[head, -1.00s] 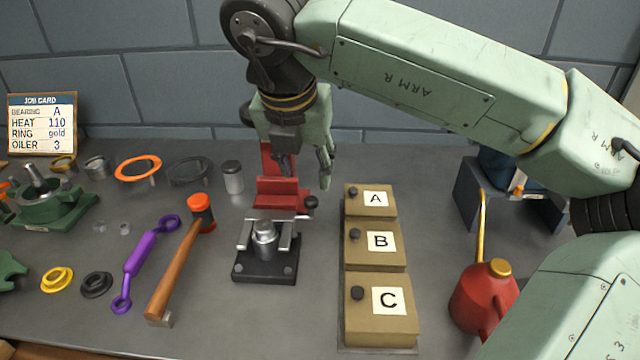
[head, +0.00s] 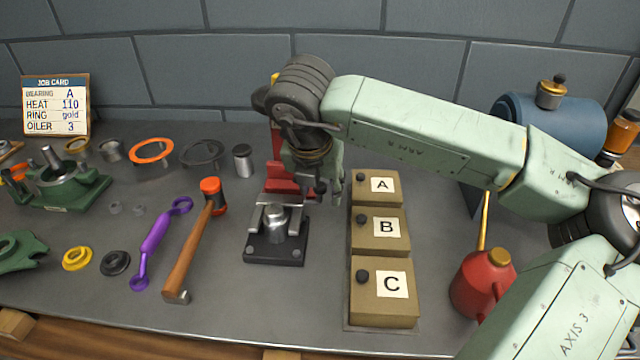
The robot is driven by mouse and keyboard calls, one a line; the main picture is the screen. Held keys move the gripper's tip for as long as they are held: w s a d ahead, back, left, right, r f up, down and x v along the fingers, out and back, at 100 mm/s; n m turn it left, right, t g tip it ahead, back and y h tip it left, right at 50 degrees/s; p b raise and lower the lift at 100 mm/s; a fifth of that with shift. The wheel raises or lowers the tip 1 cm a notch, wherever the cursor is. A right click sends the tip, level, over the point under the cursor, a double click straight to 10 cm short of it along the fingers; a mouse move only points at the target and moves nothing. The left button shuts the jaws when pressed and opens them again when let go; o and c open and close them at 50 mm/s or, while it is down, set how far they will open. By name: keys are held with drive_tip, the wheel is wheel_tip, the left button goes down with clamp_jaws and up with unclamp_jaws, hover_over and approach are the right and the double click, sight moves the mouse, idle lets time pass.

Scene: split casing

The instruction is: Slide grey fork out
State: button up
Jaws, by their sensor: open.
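The grey fork (head: 257,218) is a pale metal piece with prongs on either side of a short silver cylinder (head: 275,222). Both sit on a black square base (head: 276,254) in the middle of the bench. My gripper (head: 323,194) is open and points down, just behind and to the right of the fork. I see no contact between them. The fingers are small and partly overlap the red press behind, so their exact height is unclear.
A red press (head: 279,184) stands behind the fork. Drawers A, B and C (head: 383,290) are close on the right, and a red oiler (head: 482,285) is beyond them. A mallet (head: 192,250) and purple wrench (head: 155,240) lie left. Bench in front of the base is clear.

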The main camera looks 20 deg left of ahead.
drive_tip(key=shift+c, duration=0.2)
clamp_jaws()
idle(0.6)
